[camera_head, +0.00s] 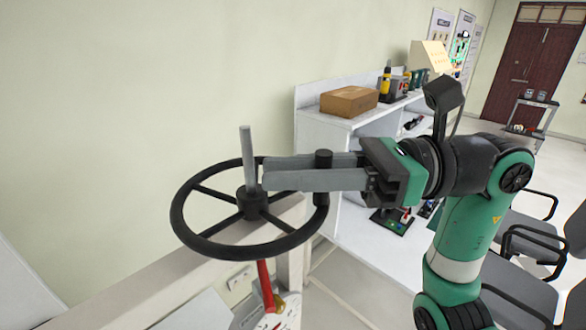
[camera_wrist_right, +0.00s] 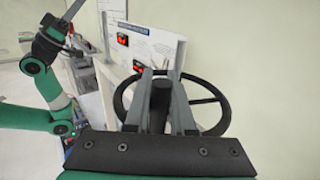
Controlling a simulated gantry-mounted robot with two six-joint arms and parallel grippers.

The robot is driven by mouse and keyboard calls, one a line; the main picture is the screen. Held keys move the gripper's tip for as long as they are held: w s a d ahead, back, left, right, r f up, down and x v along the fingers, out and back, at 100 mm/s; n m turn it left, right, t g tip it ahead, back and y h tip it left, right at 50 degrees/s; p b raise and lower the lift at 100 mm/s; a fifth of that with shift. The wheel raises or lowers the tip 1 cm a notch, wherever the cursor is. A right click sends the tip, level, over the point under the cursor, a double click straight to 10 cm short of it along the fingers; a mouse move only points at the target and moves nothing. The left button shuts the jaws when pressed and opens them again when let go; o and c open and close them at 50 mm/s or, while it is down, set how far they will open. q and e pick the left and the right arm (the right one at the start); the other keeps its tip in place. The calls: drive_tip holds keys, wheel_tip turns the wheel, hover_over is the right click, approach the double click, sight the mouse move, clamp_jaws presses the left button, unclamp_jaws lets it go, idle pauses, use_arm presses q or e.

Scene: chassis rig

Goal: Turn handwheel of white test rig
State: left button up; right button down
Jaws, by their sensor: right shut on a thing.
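The black spoked handwheel (camera_head: 188,237) lies roughly level on top of the white test rig (camera_head: 160,278), with a grey rod (camera_head: 248,155) standing up at its hub. It also shows in the right wrist view (camera_wrist_right: 222,125). My right gripper (camera_head: 264,172) reaches in from the right, its long grey fingers shut on the upright black knob (camera_head: 323,158) at the wheel's right rim. The fingertips extend inward, close to the hub rod. In the right wrist view the knob (camera_wrist_right: 160,98) sits between the fingers. My left arm shows at the left there, its jaws unclear.
A white bench (camera_head: 345,195) behind the arm holds a cardboard box (camera_head: 349,101) and small devices. Chairs (camera_head: 520,285) stand at the lower right. A red rod (camera_head: 264,273) sits below the wheel. The wall behind the wheel is bare.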

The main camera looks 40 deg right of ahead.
drive_tip(key=shift+f, duration=0.1)
idle(0.3)
drive_tip(key=c, duration=0.8)
unclamp_jaws()
drive_tip(key=shift+w+a, duration=0.1)
drive_tip(key=shift+o, duration=0.2)
